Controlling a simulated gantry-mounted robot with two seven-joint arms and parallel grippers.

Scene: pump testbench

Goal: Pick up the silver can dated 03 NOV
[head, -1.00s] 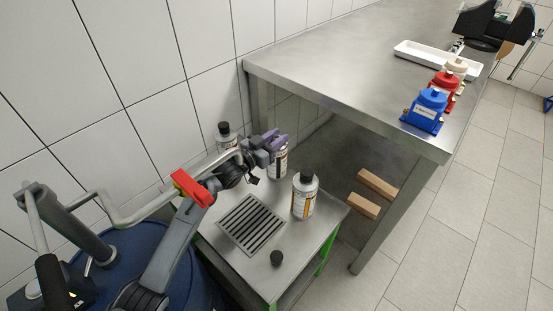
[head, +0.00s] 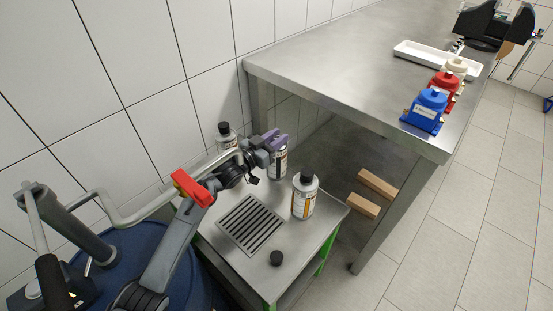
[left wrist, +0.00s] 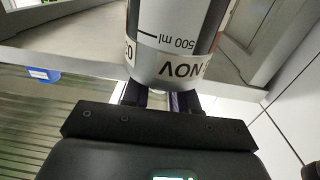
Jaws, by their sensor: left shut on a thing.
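The silver can (head: 277,163) stands at the back of the small steel table, its top hidden behind my left gripper (head: 272,140). My left gripper is shut on this can. In the left wrist view the can (left wrist: 176,58) fills the top middle, upside down, with a "500 ml" mark and a label reading "NOV"; the day number is only partly visible. The left gripper's fingers (left wrist: 160,98) meet it there. Two similar cans with black caps stand apart: one at the back left (head: 227,140), one at the front right (head: 304,203). My right gripper is not in view.
A large steel bench (head: 340,60) rises close behind and right, carrying blue (head: 425,112) and red (head: 445,90) pumps and a white tray (head: 420,57). A tiled wall is behind.

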